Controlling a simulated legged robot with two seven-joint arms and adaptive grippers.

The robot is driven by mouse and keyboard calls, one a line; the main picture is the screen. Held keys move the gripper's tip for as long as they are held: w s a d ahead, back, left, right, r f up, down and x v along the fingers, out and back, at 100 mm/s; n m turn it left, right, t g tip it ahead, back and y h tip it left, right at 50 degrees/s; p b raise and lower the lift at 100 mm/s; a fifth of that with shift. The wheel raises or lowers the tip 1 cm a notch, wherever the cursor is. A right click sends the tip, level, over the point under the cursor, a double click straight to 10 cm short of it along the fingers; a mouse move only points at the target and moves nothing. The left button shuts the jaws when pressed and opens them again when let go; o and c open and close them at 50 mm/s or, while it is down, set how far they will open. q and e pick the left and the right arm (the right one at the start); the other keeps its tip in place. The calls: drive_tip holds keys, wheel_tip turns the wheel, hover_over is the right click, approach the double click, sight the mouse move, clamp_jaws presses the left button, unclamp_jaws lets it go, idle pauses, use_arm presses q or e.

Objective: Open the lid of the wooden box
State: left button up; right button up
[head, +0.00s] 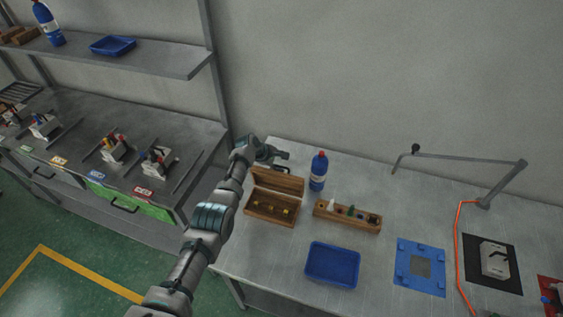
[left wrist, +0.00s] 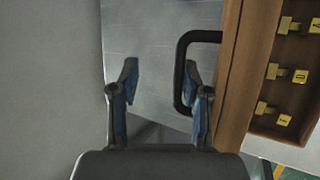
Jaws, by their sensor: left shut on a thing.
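My left gripper (head: 279,156) is behind the raised lid. In the left wrist view my left gripper (left wrist: 162,75) has its right finger through the loop of the black lid handle (left wrist: 181,80). The handle's bar lies between the fingers, close to the right one; a gap shows towards the left finger. The gripper is shut on the handle. My right gripper is not in view.
A blue bottle (head: 318,171) stands right of the lid, near my gripper. A wooden holder (head: 347,219) with small bottles and a blue tray (head: 332,264) are right of the box. A jointed metal arm (head: 465,160) stands farther right. The wall is behind.

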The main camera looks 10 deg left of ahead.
use_arm(q)
drive_tip(key=shift+o, duration=0.9)
drive_tip(key=shift+t, duration=0.3)
drive_tip(key=r, duration=0.1)
drive_tip(key=w+r, duration=0.1)
drive_tip(key=r, duration=0.2)
drive_tip(key=shift+w+a+r+p, duration=0.15)
drive_tip(key=shift+w+a+p, duration=0.15)
drive_tip(key=shift+a+p, duration=0.1)
drive_tip(key=shift+o, duration=0.6)
drive_tip(key=shift+a+r+p, duration=0.3)
drive_tip(key=shift+r, duration=0.25)
drive_tip(key=shift+a+r+p, duration=0.25)
drive_tip(key=shift+r+p, duration=0.05)
drive_tip(key=shift+r, duration=0.2)
drive_tip(key=shift+p+v, duration=0.35)
drive_tip(key=shift+v, duration=0.55)
drive_tip(key=c, duration=0.3)
drive_tip(key=a+r+p, duration=0.3)
drive_tip(key=a+r, duration=0.1)
drive_tip(key=r, duration=0.5)
drive_tip(key=shift+w+r+p, duration=0.3)
drive_tip(key=shift+w+r, duration=0.1)
drive_tip(key=shift+w, duration=0.05)
